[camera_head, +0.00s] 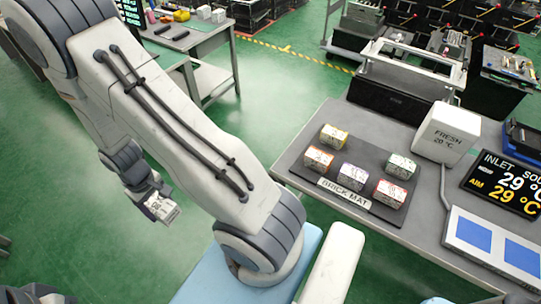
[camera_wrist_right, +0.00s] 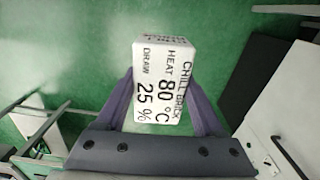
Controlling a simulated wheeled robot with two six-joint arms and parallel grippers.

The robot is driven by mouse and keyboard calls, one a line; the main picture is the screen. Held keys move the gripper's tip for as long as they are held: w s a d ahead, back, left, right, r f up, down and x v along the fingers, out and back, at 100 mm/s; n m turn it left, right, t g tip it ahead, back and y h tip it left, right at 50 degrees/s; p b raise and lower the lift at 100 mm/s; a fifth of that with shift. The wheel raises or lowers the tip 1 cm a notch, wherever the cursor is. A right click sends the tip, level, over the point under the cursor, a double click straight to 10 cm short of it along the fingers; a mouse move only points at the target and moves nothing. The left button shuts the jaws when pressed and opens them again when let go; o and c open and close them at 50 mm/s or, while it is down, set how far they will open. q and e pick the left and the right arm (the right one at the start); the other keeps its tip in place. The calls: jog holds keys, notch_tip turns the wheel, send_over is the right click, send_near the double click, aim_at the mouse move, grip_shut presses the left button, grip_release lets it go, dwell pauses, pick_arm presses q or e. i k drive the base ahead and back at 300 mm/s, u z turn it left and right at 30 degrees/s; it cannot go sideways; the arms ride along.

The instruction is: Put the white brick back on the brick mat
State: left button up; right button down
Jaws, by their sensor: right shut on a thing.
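The white brick (camera_head: 162,208) is held in my right gripper (camera_head: 153,200), low at the left of the head view, over the green floor and well away from the mat. In the right wrist view the white brick (camera_wrist_right: 165,88) sits between the two purple fingers, its printed face showing "CHILL BRICK", "80 °C" and "25 %". The dark brick mat (camera_head: 372,157) lies on the grey table at the right. It carries several bricks with coloured tops: yellow (camera_head: 333,136), orange (camera_head: 318,159), purple (camera_head: 353,177), green (camera_head: 401,167) and red (camera_head: 390,193).
Another table (camera_head: 207,42) at the back left holds small items. Open green floor lies between the tables.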

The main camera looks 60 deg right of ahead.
aim_at(364, 157)
jog(key=u, duration=0.05)
jog(key=i, duration=1.05)
jog(key=z, duration=2.65)
jog(key=i, duration=0.5)
jog(key=z, duration=0.05)
